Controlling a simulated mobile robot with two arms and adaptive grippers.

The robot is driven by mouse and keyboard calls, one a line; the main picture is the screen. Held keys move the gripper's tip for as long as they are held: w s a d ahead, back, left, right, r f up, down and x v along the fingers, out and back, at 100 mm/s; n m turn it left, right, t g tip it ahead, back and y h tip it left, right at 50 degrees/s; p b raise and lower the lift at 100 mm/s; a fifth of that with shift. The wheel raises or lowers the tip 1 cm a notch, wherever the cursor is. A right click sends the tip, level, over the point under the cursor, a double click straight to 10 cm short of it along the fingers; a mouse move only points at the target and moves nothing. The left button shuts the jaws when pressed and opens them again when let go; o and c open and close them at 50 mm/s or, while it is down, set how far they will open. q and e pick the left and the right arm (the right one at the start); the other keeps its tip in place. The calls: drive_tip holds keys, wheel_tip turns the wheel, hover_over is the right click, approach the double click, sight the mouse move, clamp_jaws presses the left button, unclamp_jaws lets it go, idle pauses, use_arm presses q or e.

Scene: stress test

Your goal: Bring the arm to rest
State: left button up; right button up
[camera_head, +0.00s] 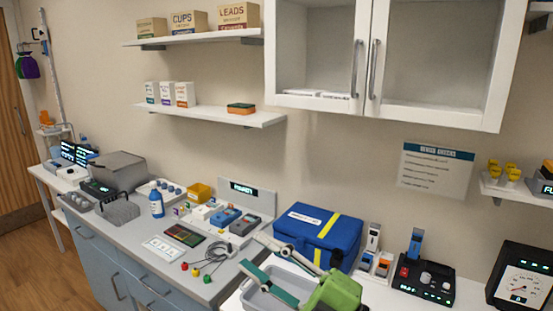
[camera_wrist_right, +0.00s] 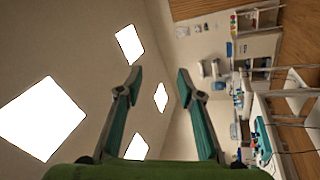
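My right gripper (camera_head: 253,252) has a green body and teal-and-grey fingers. In the head view it comes in from the bottom, its fingers pointing left in front of the blue bag (camera_head: 318,235) and over a grey tray (camera_head: 262,300). In the right wrist view, the two fingers of my right gripper (camera_wrist_right: 158,76) stand apart with nothing between them. The wrist view is turned on its side and shows ceiling lights (camera_wrist_right: 42,117) and the wall. My left gripper is not in view.
The grey counter (camera_head: 130,229) holds a blue bottle (camera_head: 156,203), a dark colour panel (camera_head: 185,235) and coloured leads (camera_head: 206,266). A black device (camera_head: 426,283) and a gauge (camera_head: 522,282) stand on the right. White cabinets (camera_head: 385,105) hang above.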

drive_tip(key=w+d+f+m+t+h, duration=0.1)
drive_tip(key=w+d+m+t+h, duration=0.1)
drive_tip(key=d+m+t+h, duration=0.45)
drive_tip(key=w+d+f+m+t+h, duration=0.1)
drive_tip(key=w+d+m+t+h, duration=0.25)
drive_tip(key=d+m+h, duration=0.45)
drive_tip(key=s+d+f+m+g+h, duration=0.3)
drive_tip(key=s+d+f+m+g, duration=0.15)
drive_tip(key=f, duration=0.55)
drive_tip(key=s+d+f+m+g+h, duration=0.3)
drive_tip(key=d+f+m, duration=0.25)
drive_tip(key=f, duration=0.55)
drive_tip(key=s+a+f+g+y, duration=0.1)
drive_tip(key=s+f+g, duration=0.5)
drive_tip(key=s, duration=0.5)
drive_tip(key=s+a+f+g+y, duration=0.1)
drive_tip(key=s+f+g, duration=0.3)
drive_tip(key=s+f, duration=0.65)
wheel_tip(320, 180, down, 23)
drive_tip(key=s, duration=0.2)
drive_tip(key=s+d+f+g, duration=0.1)
drive_tip(key=s+f, duration=0.7)
drive_tip(key=s+d+f+n+g, duration=0.1)
drive_tip(key=s+d+f, duration=0.1)
drive_tip(key=s+f, duration=0.7)
drive_tip(key=shift+s+d+f, duration=0.15)
drive_tip(key=shift+s+d, duration=0.05)
drive_tip(key=shift+d, duration=0.1)
